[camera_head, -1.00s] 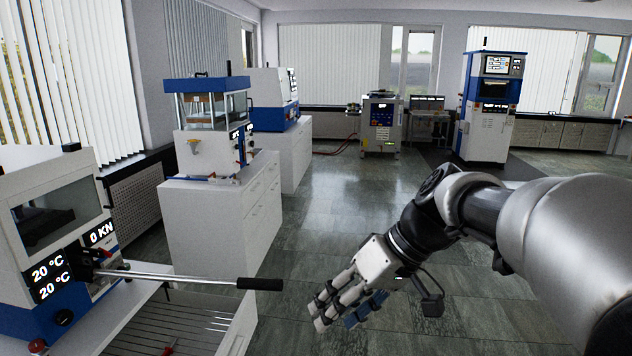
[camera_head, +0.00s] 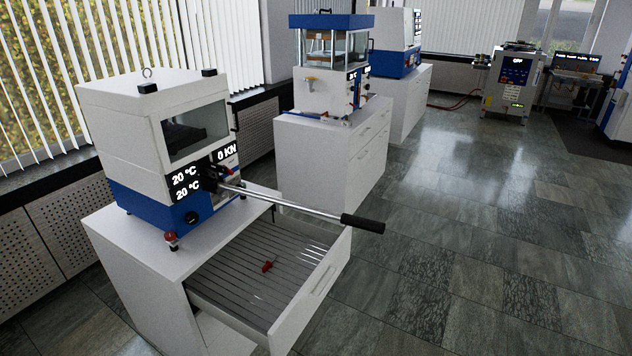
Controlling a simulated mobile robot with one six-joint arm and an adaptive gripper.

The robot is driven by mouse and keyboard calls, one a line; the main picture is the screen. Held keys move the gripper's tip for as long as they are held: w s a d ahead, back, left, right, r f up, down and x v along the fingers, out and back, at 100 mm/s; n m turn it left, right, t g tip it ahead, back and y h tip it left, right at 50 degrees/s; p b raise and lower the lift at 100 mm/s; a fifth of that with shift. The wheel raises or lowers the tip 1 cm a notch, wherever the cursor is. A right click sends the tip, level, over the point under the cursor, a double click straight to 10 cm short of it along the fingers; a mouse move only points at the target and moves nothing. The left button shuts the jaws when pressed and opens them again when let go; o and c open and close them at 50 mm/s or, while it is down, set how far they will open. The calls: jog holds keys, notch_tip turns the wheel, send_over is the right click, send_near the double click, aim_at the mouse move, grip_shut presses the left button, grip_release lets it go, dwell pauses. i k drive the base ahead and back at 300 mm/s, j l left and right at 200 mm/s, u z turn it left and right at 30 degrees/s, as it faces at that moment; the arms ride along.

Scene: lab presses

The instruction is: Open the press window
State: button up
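The near press (camera_head: 145,140) is a white and blue box on a white cabinet at the left. Its dark window (camera_head: 196,130) sits in the front face and looks closed; a dark platen shape shows behind the glass. A display reading 20 °C, 20 °C and 0 KN is below the window. A long metal lever with a black grip (camera_head: 362,223) sticks out to the right from the press front. My gripper is outside the view now.
The cabinet's top drawer (camera_head: 318,278) is pulled open, with a small red item (camera_head: 267,266) inside. A second press (camera_head: 328,75) on a cabinet and another machine (camera_head: 400,42) stand behind. A control unit (camera_head: 511,85) is farther back. The floor at right is clear.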

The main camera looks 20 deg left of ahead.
aim_at(155, 118)
jog(key=k+j, duration=0.35)
jog(key=k+j+u, duration=0.1)
jog(key=k+j, duration=0.25)
jog(key=j, duration=0.15)
jog(key=k+j, duration=0.35)
jog(key=k+j+u, duration=0.1)
jog(key=k+j, duration=0.25)
jog(key=j, duration=0.2)
jog(key=k+j, duration=0.35)
jog(key=i+j, duration=0.15)
jog(key=i, duration=0.35)
jog(key=i+j, duration=0.1)
jog(key=i, duration=0.4)
jog(key=i+j, duration=0.15)
jog(key=i, duration=0.3)
jog(key=i+j, duration=0.15)
jog(key=i, duration=0.35)
jog(key=i+j+z, duration=0.1)
jog(key=i, duration=0.4)
jog(key=i+j, duration=0.2)
jog(key=i, duration=0.25)
